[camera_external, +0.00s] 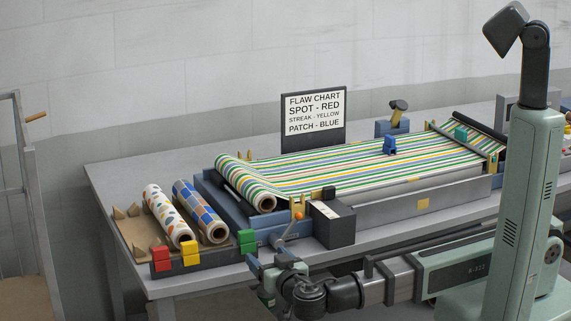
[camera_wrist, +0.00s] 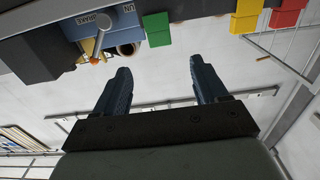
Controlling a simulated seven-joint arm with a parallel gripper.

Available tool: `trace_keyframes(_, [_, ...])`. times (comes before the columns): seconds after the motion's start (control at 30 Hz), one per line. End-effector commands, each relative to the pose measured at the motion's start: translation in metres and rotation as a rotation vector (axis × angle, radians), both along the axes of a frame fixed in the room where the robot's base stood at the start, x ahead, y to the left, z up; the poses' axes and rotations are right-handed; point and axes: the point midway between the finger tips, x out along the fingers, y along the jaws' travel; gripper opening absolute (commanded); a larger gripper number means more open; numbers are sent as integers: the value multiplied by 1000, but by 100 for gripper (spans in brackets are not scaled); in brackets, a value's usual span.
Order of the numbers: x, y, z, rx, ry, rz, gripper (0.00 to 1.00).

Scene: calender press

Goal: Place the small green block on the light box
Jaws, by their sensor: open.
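A small green block (camera_external: 247,240) sits at the front edge of the table, to the right of a yellow and a red block. It also shows in the wrist view (camera_wrist: 157,29), beyond my fingertips and roughly between them. My gripper (camera_external: 258,270) is open and empty, in front of the table edge and just below and right of the green block, apart from it. Its two dark fingers show spread in the wrist view (camera_wrist: 160,68). No part is labelled as the light box; a long grey bed (camera_external: 390,205) lies under the striped cloth, and I cannot tell if that is it.
A yellow block (camera_external: 190,253) and red block (camera_external: 161,258) are at the left. Two patterned rolls (camera_external: 168,215) lie behind them. A black box (camera_external: 333,226) and an orange-knobbed lever (camera_external: 287,233) stand near my gripper. Striped cloth (camera_external: 370,164) covers the bed, with a blue piece (camera_external: 389,145) on it.

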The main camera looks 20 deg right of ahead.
Motion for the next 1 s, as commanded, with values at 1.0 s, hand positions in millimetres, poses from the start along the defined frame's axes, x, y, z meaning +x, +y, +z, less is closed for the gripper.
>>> trace_keyframes(1.0, [81,0,1,0,0,1,72])
